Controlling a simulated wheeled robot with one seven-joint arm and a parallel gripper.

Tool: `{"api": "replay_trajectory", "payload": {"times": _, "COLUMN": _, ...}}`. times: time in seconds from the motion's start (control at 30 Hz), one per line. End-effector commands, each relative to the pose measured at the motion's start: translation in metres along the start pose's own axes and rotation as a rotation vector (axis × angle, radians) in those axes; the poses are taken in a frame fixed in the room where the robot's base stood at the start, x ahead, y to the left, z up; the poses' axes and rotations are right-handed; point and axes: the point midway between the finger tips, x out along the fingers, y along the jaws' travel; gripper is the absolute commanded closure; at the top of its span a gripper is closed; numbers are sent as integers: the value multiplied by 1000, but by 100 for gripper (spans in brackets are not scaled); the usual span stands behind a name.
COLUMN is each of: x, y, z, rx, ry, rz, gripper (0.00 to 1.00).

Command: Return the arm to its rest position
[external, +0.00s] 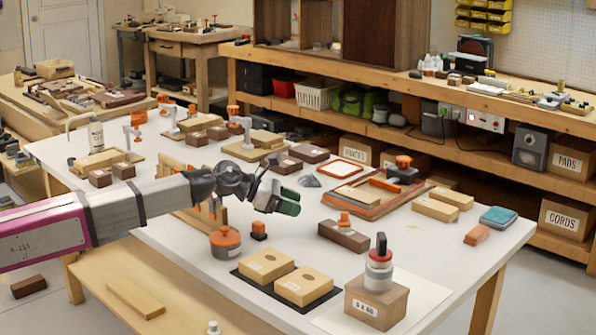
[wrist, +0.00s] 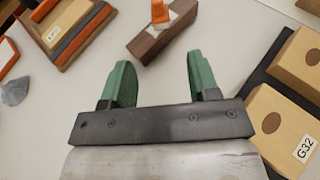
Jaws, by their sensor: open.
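My arm reaches in from the left in the external view. My gripper (external: 277,200) is above the white table (external: 395,238), near its middle. In the wrist view my gripper (wrist: 155,85) has its two green-tipped fingers spread apart, with nothing between them. A dark brown block with an orange top (wrist: 160,32) lies beyond the fingertips in the wrist view. The same brown block (external: 343,236) is on the table to the right of my gripper in the external view.
Two light wooden blocks (external: 303,286) lie on a dark mat in front. A grey pot with an orange lid (external: 225,243) stands below my forearm. A box with a red-and-grey object on it (external: 377,300) stands at the front right. Shelves line the back.

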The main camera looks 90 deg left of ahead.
Motion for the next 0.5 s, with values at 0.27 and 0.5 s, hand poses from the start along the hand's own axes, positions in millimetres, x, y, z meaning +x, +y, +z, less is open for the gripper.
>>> {"api": "replay_trajectory", "payload": {"times": 0.27, "x": 14, "y": -44, "z": 23, "rx": 320, "ry": 3, "rz": -75, "gripper": 45}}
{"api": "replay_trajectory", "payload": {"times": 0.5, "x": 31, "y": -118, "z": 58, "rx": 868, "ry": -38, "rz": -197, "gripper": 45}}
